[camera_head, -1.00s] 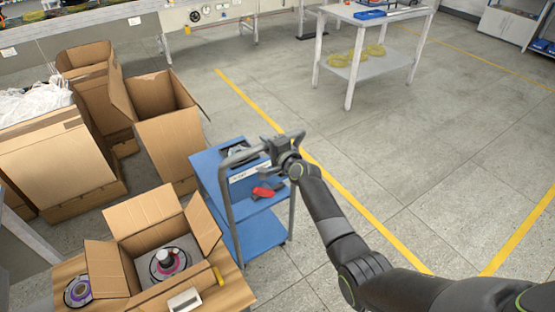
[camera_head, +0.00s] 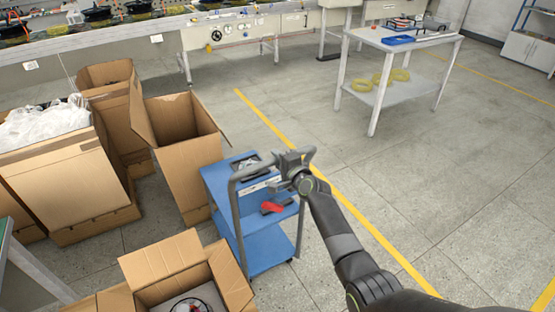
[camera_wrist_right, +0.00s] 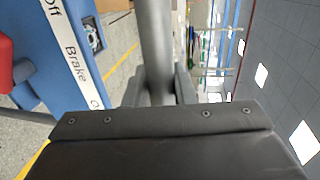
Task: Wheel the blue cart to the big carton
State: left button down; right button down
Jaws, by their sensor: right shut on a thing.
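The blue cart (camera_head: 267,239) stands on the floor in the middle of the head view, with two blue shelves and a grey push handle. My right gripper (camera_head: 292,167) is shut on the cart's handle (camera_head: 234,202) at its upper right part. In the right wrist view the handle bar (camera_wrist_right: 157,45) runs between the fingers, beside the cart's blue top with a white label strip. A big open carton (camera_head: 182,150) stands just left of the cart; I cannot tell whether they touch. My left gripper does not show.
A tall carton (camera_head: 108,100) and a carton with white plastic wrap (camera_head: 68,180) stand at the left. An open carton (camera_head: 170,262) is at the bottom. A white table (camera_head: 405,42) stands at the back right. Floor right of the cart is clear.

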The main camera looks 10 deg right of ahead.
jog(key=c, duration=1.2)
grip_release()
jog(key=shift+s, duration=0.1)
jog(key=shift+c, duration=0.2)
jog(key=shift+s+d, duration=0.15)
jog(key=shift+s, duration=0.25)
jog(key=p+v, duration=0.2)
jog(key=v, duration=1.4)
jog(key=shift+s, duration=0.25)
jog(key=shift+r, duration=0.1)
